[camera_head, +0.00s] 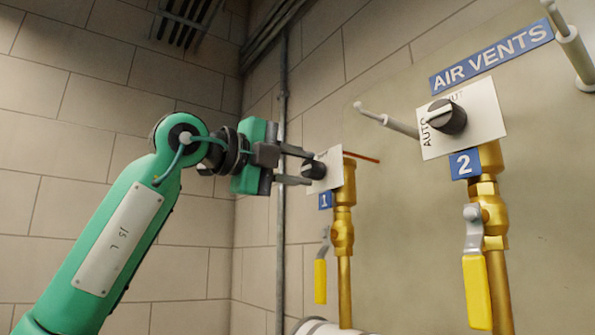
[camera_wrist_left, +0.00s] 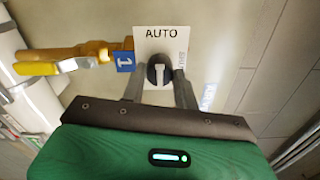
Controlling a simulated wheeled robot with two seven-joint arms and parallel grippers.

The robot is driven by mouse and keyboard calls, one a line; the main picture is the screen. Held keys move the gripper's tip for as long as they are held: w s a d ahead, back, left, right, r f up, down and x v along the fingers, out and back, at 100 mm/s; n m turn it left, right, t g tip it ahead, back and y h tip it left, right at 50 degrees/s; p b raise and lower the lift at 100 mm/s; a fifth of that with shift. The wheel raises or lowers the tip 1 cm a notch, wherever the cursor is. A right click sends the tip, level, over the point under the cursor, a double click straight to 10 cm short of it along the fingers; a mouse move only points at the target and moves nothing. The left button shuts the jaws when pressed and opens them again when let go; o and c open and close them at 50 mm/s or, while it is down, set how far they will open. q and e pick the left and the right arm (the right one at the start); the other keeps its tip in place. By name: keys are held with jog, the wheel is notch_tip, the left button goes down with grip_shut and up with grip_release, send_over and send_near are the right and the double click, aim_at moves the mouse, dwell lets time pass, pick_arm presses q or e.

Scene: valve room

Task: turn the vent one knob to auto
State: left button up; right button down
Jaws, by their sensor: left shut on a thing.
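The vent one knob (camera_head: 313,169) is a black round knob on a small white plate (camera_head: 332,165), with a blue 1 tag (camera_head: 325,201) below it. My left gripper (camera_head: 300,167) reaches it from the left, shut with its fingers on either side of the knob. In the left wrist view the knob (camera_wrist_left: 159,72) sits between the fingertips. Its white bar runs in line with the word AUTO (camera_wrist_left: 161,33) at the plate's top; I cannot tell which end points. SHUT is on the plate's right side there, partly hidden by a finger. My right gripper is not in view.
The vent two knob (camera_head: 447,116) is on a plate to the right, under the AIR VENTS sign (camera_head: 491,55). Brass pipes with yellow-handled valves (camera_head: 320,280) (camera_head: 477,291) hang below both plates. A grey rod (camera_head: 387,120) sticks out between the plates.

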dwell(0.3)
pick_arm(q)
jog(key=o, duration=1)
jog(key=shift+c, duration=0.2)
jog(key=shift+s+a, duration=0.3)
jog(key=shift+a, duration=0.15)
jog(key=b+v, duration=0.3)
jog(key=v, duration=0.9)
jog(key=shift+s+a+b, duration=0.2)
jog(key=shift+a+b, duration=0.15)
jog(key=shift+b, duration=0.05)
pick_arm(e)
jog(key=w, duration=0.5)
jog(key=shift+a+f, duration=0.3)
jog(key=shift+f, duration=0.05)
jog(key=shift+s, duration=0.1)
